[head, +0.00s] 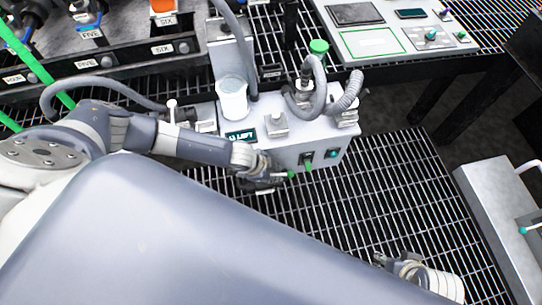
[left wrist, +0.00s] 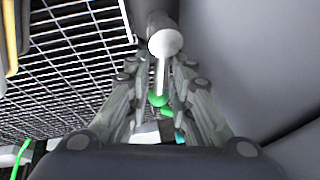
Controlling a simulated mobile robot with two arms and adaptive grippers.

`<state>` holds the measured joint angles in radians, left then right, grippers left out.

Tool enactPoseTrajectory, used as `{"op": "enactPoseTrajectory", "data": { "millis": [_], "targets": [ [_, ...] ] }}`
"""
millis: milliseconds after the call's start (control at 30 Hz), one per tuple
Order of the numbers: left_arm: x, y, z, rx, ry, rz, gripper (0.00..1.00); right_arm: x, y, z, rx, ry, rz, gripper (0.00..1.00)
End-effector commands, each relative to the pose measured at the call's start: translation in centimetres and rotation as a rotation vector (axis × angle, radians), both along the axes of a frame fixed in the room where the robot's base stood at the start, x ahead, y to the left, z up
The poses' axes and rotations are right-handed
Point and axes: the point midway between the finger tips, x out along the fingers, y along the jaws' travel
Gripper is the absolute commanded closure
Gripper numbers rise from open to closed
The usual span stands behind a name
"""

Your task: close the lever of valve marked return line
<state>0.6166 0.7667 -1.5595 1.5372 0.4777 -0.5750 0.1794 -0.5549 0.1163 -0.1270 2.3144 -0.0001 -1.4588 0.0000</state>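No label reading "return line" is legible in either view. My left gripper (head: 262,182) is low at the front of a pale grey box (head: 325,150), beside small green-tipped levers (head: 291,174). In the left wrist view my left gripper (left wrist: 157,72) has its two fingers apart. A pale round end with a thin rod (left wrist: 165,45) shows between the fingers, with a green knob (left wrist: 157,98) beyond it. I cannot tell whether the fingers touch the rod. My right gripper (head: 385,261) is over the grating at lower right; its fingers are too small to read.
The box carries a "LIFT" display (head: 241,136), a white cup-like cylinder (head: 232,97) and grey hoses (head: 318,88). A control panel (head: 400,30) stands behind. A grey block with a teal-tipped lever (head: 523,230) is at right. Open grating (head: 400,190) lies between.

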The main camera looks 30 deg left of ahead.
Motion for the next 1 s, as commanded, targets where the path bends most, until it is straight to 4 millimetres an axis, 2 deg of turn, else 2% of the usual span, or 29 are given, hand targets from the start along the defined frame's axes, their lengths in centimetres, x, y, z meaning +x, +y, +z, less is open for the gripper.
{"op": "enactPoseTrajectory", "data": {
  "millis": [267, 700, 1000],
  "targets": [
    [-0.8, 0.7, 2.2, -0.001, -0.001, 0.001, 0.79, 0.0, 0.0, 0.0, 0.0, 0.0, 0.0, 0.63],
    [-3.4, 2.4, 8.8, 0.0, 0.0, 0.001, 0.79, 0.0, 0.0, 0.0, 0.0, 0.0, 0.0, 0.63],
    [-4.2, 2.9, 10.8, 0.0, 0.002, 0.001, 0.79, 0.0, 0.0, 0.0, 0.0, 0.0, 0.0, 0.63]
  ]
}}
